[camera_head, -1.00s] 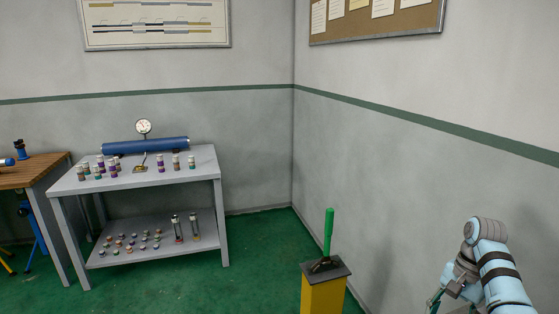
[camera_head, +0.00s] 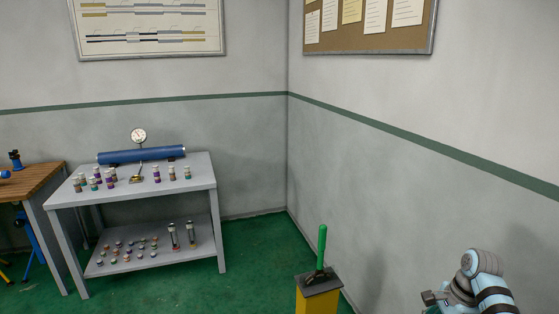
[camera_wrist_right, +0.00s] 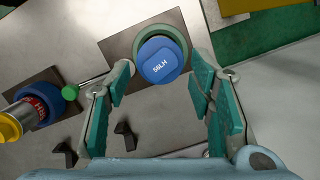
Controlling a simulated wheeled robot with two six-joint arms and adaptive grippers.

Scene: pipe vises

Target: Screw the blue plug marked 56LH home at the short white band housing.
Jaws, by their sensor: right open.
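The blue plug marked 56LH (camera_wrist_right: 160,62) shows from its end in the right wrist view, with a dark green rim around it, over a dark square plate (camera_wrist_right: 117,47). My right gripper (camera_wrist_right: 160,78) is open, with its teal-padded fingers to either side of and nearer than the plug; I see no contact. My right arm (camera_head: 484,275) shows at the lower right of the head view, where its fingers are not clear. My left gripper is not in view. I cannot pick out a short white band housing.
In the head view, a grey table (camera_head: 205,180) holds small banded parts and a blue cylinder (camera_head: 142,155). A yellow stand (camera_head: 318,300) has a green-handled lever.

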